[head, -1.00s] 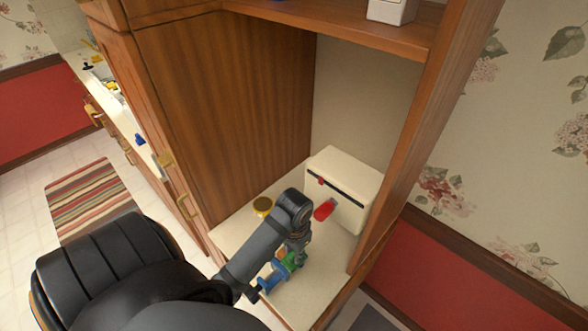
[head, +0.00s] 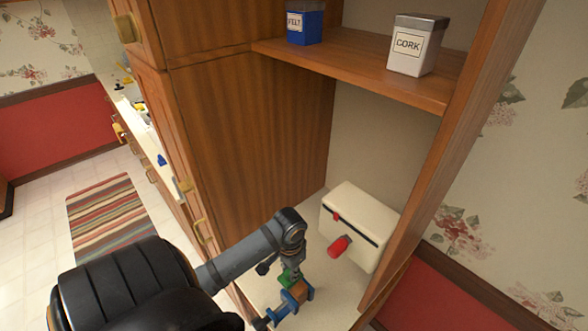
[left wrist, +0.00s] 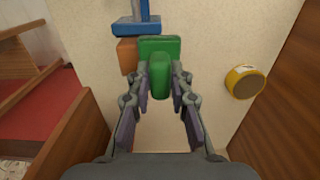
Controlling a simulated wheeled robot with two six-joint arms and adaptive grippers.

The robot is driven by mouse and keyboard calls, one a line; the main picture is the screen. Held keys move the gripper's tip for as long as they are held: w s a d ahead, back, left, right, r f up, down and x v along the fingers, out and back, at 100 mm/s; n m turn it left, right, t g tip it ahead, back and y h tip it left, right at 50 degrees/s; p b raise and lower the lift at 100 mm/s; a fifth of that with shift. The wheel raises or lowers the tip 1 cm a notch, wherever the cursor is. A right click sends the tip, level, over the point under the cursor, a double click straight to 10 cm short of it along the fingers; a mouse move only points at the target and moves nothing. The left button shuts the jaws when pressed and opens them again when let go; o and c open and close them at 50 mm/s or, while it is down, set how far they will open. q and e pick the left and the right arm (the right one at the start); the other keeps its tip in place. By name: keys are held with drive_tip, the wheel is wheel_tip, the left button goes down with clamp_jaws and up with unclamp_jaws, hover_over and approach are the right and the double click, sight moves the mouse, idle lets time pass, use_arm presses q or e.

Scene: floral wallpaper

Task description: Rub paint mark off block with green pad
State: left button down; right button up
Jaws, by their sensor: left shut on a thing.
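My left gripper (head: 292,268) reaches down into the cabinet and is shut on the green pad (head: 288,278). In the left wrist view the grip part of the green pad (left wrist: 160,76) is between the fingers, and its wider part lies beyond the fingertips. The orange block (head: 298,290) is right beside the pad; it shows behind and left of it in the left wrist view (left wrist: 127,55). A blue holder (head: 284,308) is at the block; its blue parts also show in the left wrist view (left wrist: 137,27). I cannot make out a paint mark or whether pad and block touch. My right gripper is out of view.
A cream box (head: 360,222) with a red handle stands behind the gripper. A yellow-rimmed jar (left wrist: 245,82) stands right of the gripper in the left wrist view. A shelf (head: 350,75) above bears a blue canister (head: 305,25) and a CORK canister (head: 415,45). Cabinet walls flank the arm.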

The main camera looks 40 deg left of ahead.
use_arm(q)
drive_tip(key=shift+f, duration=0.1)
drive_tip(key=shift+r, duration=3.1)
drive_tip(key=shift+r, duration=1.5)
drive_tip(key=shift+f, duration=0.1)
